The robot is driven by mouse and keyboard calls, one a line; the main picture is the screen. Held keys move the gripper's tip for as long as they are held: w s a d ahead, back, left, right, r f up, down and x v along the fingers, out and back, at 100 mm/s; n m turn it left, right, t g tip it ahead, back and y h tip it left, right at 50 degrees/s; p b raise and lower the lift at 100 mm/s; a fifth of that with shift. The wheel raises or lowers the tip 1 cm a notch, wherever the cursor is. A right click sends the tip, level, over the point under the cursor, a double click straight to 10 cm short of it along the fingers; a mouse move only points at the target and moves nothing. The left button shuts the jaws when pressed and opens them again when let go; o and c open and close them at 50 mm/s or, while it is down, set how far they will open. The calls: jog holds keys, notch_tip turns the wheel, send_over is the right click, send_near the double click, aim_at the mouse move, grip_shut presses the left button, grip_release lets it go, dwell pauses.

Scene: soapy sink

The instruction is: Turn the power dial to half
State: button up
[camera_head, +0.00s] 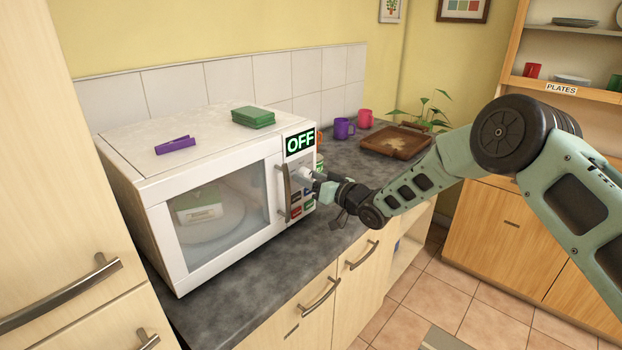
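The white microwave (155,160) stands on the counter with its door shut. Its display (300,142) reads OFF in green. The pale power dial (305,173) is on the control panel under the display, partly covered by my gripper. Several coloured buttons (303,204) sit below it. My gripper (314,177) reaches in from the right with its tip at the dial. It is too small and too much overlapped to tell whether the fingers are open, closed or touching the dial. The dial's pointer cannot be made out.
A purple clip (175,145) and green sponges (253,117) lie on the microwave. A container (199,206) shows inside. The counter front (240,290) is clear.

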jog(key=c, duration=0.9)
jog(key=shift+o, duration=0.2)
jog(key=shift+f+b, duration=0.1)
jog(key=shift+b, duration=0.45)
jog(key=n+b, duration=1.1)
jog(key=b, duration=0.7)
jog(key=shift+w+d+n+b, duration=0.1)
jog(key=shift+n+b, duration=0.2)
jog(key=shift+n, duration=0.1)
jog(key=shift+r, duration=0.2)
